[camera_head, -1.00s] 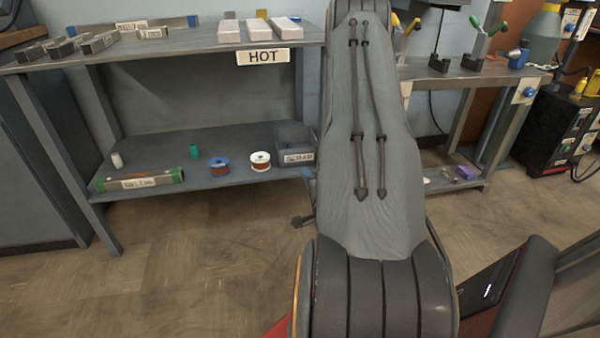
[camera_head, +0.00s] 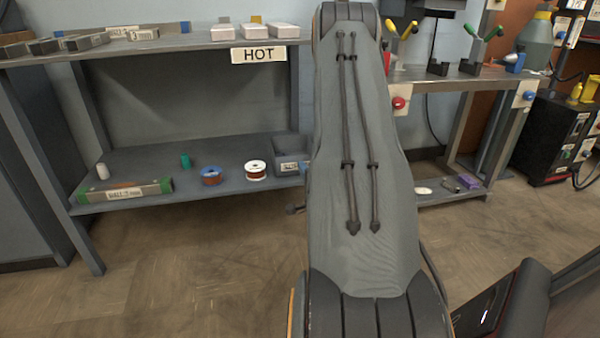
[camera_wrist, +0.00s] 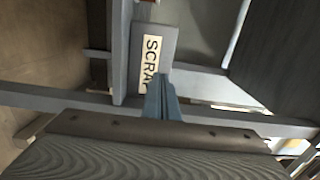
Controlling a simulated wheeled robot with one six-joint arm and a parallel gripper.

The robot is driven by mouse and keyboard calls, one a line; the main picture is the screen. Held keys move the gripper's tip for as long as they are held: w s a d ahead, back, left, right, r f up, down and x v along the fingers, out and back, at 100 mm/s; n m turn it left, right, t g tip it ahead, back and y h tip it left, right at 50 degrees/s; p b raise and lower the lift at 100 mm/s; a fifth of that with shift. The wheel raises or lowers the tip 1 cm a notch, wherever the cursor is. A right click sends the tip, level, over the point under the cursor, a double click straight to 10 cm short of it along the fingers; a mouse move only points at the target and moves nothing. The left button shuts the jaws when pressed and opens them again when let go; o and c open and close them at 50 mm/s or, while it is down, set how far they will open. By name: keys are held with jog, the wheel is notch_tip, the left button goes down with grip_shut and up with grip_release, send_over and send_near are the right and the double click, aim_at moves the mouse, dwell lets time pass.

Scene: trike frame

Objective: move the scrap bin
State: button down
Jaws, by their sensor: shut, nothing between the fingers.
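The scrap bin (camera_head: 288,146) is a small grey box on the lower shelf of the left bench. It stands at the shelf's right end, partly covered by my arm in the head view. In the wrist view, the bin (camera_wrist: 171,38) shows its cream label, turned sideways, reading "SCRA" with the end hidden. My gripper (camera_wrist: 163,92) shows there as blue-grey fingers, shut and empty, overlapping the label's lower end in the picture. I cannot tell whether they touch the bin.
White (camera_head: 256,170) and blue (camera_head: 211,175) spools, a green cylinder (camera_head: 185,161) and a green-ended tray (camera_head: 124,190) share the lower shelf (camera_head: 140,163). The upper shelf with the HOT sign (camera_head: 258,55) overhangs it. Bench legs stand close by. The floor (camera_head: 190,265) in front is clear.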

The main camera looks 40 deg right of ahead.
jog(key=shift+b+x, duration=0.55)
jog(key=shift+x, duration=0.65)
jog(key=p+x, duration=0.2)
jog(key=x, duration=0.5)
jog(key=shift+w+d, duration=0.15)
jog(key=shift+w, duration=0.15)
jog(key=p+v, duration=0.7)
jog(key=v, duration=0.7)
jog(key=shift+m+h, duration=0.3)
jog(key=shift+h, duration=0.1)
jog(key=b+x, duration=0.4)
jog(key=b, duration=0.1)
jog(key=a+b+x, duration=0.1)
jog(key=b+x, duration=0.4)
jog(key=w+a+b+x, duration=0.1)
jog(key=b+x, duration=0.3)
jog(key=b, duration=0.2)
jog(key=shift+w+d+r, duration=0.25)
jog(key=shift+w+d, duration=0.05)
jog(key=shift+w, duration=0.15)
